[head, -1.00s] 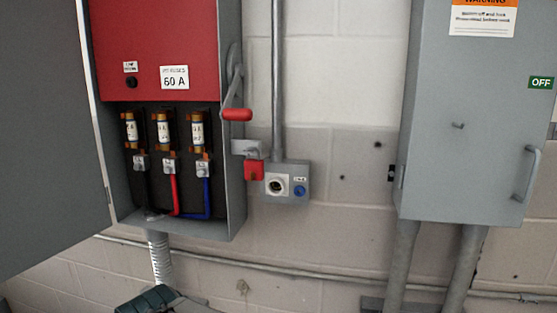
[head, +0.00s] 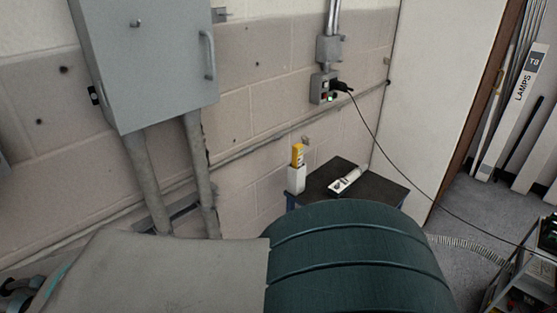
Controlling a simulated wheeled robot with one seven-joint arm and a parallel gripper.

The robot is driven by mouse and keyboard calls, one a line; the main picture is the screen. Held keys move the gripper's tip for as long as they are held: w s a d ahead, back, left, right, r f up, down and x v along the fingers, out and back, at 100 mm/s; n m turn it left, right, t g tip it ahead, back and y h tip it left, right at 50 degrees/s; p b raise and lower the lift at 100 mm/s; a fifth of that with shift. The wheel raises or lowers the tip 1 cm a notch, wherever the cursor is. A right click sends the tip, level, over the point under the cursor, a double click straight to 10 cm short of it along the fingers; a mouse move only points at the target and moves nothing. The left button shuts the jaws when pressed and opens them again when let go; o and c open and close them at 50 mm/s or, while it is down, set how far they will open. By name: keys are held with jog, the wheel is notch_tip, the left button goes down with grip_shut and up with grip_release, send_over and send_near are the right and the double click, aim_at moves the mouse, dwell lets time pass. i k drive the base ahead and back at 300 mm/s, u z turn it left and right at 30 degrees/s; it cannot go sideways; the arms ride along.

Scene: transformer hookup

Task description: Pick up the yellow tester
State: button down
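The yellow tester (head: 298,154) stands upright in a white holder (head: 296,179) at the back left corner of a small dark-topped table (head: 388,188). Only its upper part shows above the holder. My gripper is not in view. Part of my own arm fills the lower middle of the head view, in front of the table, and hides its near side.
A white handheld device (head: 345,181) lies on the table. A grey cabinet (head: 150,60) hangs on the wall at left. A black cord runs from a wall outlet (head: 324,88) down to a cart (head: 520,285) at lower right.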

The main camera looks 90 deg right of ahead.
aim_at(298, 149)
jog(key=z, duration=3.3)
jog(key=i, duration=0.75)
jog(key=u, duration=0.1)
